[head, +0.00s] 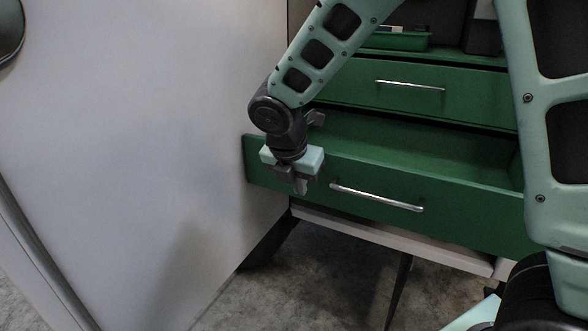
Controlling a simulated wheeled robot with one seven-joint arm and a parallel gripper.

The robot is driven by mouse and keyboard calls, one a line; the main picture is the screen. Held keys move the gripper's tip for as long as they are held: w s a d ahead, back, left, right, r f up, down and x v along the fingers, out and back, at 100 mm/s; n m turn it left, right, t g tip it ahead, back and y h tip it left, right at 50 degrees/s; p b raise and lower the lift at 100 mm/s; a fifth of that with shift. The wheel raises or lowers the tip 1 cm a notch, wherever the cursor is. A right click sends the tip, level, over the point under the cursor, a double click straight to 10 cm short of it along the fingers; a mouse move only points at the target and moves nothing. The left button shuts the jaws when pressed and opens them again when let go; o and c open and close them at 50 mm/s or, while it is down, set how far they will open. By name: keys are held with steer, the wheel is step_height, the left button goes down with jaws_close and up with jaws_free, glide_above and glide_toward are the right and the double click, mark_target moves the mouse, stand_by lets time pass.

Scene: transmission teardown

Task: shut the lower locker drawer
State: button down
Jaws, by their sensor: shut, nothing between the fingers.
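The lower locker drawer (455,221) is green and stands pulled out. Its inside shows empty where I can see it, and a silver bar handle (376,197) runs across its front. My gripper (301,187) is shut and empty, pointing down at the left part of the drawer front, left of the handle. I cannot tell whether it touches the front panel. My arm hides part of the drawer's left side and its right end.
The upper green drawer (460,105) is shut above it. A green tray (396,41) and a dark object (481,30) sit on the shelf over that. A large white panel (130,120) stands close at the left. Grey floor (330,280) lies below.

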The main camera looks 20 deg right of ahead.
mark_target(312, 192)
steer(key=shift+w+d+f+p, duration=0.25)
steer(key=shift+w+d, duration=0.4)
steer(key=shift+d, duration=0.2)
steer(key=shift+w+d+f+p, duration=0.1)
steer(key=shift+w+d+p, duration=0.15)
steer(key=shift+w+d, duration=0.5)
steer(key=shift+s+d, duration=0.1)
steer(key=shift+d, duration=0.1)
steer(key=w+d+p, duration=0.5)
steer(key=w+d, duration=0.1)
steer(key=d, duration=0.1)
steer(key=w+d+p, duration=0.5)
steer(key=w+d, duration=0.1)
steer(key=d, duration=0.2)
steer(key=w+d+p, duration=0.5)
steer(key=w+d, duration=0.1)
steer(key=d, duration=0.2)
steer(key=shift+p, duration=0.3)
